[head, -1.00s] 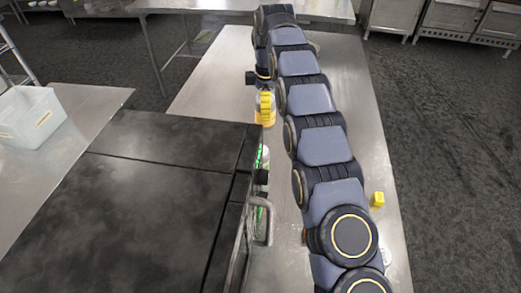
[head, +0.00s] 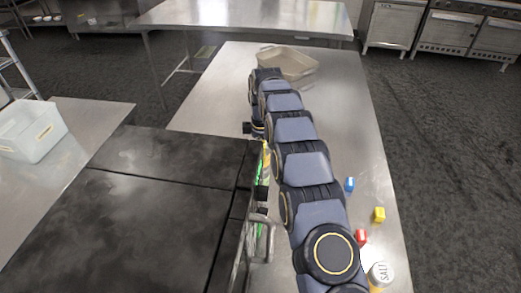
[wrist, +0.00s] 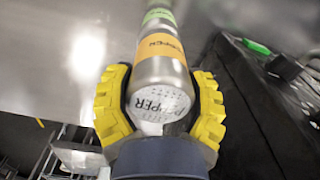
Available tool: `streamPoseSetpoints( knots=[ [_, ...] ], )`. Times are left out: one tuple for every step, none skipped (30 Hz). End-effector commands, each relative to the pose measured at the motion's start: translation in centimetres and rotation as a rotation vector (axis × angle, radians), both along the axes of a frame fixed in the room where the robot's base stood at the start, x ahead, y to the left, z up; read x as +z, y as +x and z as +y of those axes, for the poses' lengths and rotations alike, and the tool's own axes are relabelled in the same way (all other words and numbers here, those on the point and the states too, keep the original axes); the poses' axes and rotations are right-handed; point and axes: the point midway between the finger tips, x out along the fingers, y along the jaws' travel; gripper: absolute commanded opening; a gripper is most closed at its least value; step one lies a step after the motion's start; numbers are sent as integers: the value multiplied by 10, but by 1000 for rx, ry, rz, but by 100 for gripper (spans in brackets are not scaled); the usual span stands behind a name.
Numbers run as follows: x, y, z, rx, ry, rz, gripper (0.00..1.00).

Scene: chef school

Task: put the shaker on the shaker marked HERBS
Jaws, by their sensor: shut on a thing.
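My gripper (wrist: 160,78) has yellow fingers and is shut on a metal shaker (wrist: 161,72) with an orange band and PEPPER on its grey cap. The cap faces the wrist camera. Directly beyond it, in line with it, is a shaker with a green band (wrist: 157,16); its lettering is unreadable, and I cannot tell whether the two touch. In the head view only a yellow sliver of my gripper (head: 266,156) shows beside the dark appliance; the held shaker is mostly hidden there. A shaker marked SALT (head: 381,272) stands at the near right.
The dark appliance (head: 150,190) with a handle stands close left of my gripper. A beige tray (head: 290,64) sits at the table's far end. The metal table (head: 215,90) is clear at far left.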

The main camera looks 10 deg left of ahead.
Motion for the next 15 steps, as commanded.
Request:
streamPoseSetpoints(
  knots=[
    [1,1,0,0,1,-3,26],
    [1,1,0,0,2,-4,26],
    [1,1,0,0,2,-4,26],
    [1,1,0,0,2,-4,26],
    [1,1,0,0,2,-4,26],
    [1,1,0,0,2,-4,26],
    [0,1,0,0,2,-4,26],
    [-1,1,0,0,2,-4,26],
    [-2,1,0,0,2,-4,26],
    [-2,1,0,0,2,-4,68],
    [-2,1,0,0,2,-4,81],
    [-2,1,0,0,2,-4,94],
    [-2,1,0,0,2,-4,94],
    [-2,1,0,0,2,-4,94],
    [-2,1,0,0,2,-4,94]
  ],
)
